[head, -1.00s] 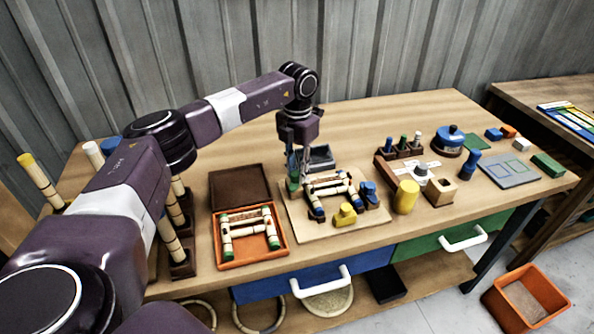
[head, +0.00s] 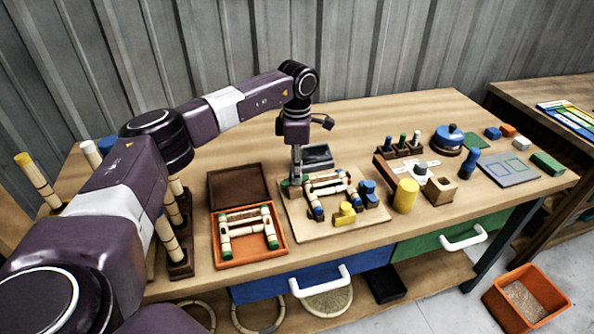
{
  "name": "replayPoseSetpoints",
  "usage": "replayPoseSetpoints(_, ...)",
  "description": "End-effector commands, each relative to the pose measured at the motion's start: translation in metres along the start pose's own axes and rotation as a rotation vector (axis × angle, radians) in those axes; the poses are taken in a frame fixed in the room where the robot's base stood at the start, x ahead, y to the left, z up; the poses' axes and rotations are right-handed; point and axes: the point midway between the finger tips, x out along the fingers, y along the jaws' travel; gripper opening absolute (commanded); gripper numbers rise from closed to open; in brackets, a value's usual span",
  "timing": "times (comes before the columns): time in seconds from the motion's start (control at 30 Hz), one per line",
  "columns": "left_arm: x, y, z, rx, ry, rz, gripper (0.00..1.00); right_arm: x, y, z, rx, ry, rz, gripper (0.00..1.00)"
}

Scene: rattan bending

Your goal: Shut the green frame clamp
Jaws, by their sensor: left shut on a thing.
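The wooden board (head: 350,232) in the middle of the bench holds a small rattan frame (head: 328,184) with blue, yellow and green clamps around it. The green frame clamp (head: 289,189) is at the board's back left corner, mostly hidden by my left gripper. My left gripper (head: 296,179) points down at this clamp, its narrow fingers shut on it. Whether the clamp is pressed against the frame cannot be told. The blue clamp (head: 368,192) is at the frame's right, and the yellow clamp (head: 345,214) is at the front. My right gripper is not in view.
An orange tray (head: 251,260) with rattan pieces lies left of the board. A grey bin (head: 318,156) stands close behind the frame. A yellow cylinder (head: 406,197) and a wooden block (head: 440,192) stand to the right.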

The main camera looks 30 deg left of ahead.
Motion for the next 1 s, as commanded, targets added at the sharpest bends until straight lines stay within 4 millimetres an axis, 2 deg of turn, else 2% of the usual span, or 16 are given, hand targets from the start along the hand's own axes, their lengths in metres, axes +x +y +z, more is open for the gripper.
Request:
replayPoseSetpoints(0.3,-0.0033,0.0020,-0.0001,0.105,-0.004,0.007,0.00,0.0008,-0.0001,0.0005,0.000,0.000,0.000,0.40)
replayPoseSetpoints(0.8,-0.0039,0.0024,-0.0001,0.123,-0.003,0.009,0.00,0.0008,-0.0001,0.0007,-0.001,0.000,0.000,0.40)
replayPoseSetpoints(0.83,-0.0039,0.0025,-0.0002,0.123,-0.003,0.009,0.22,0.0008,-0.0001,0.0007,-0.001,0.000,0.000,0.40)
replayPoseSetpoints(1.0,-0.0029,0.0018,-0.0002,0.123,-0.002,0.007,0.39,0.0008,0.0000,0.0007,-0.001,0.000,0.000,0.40)
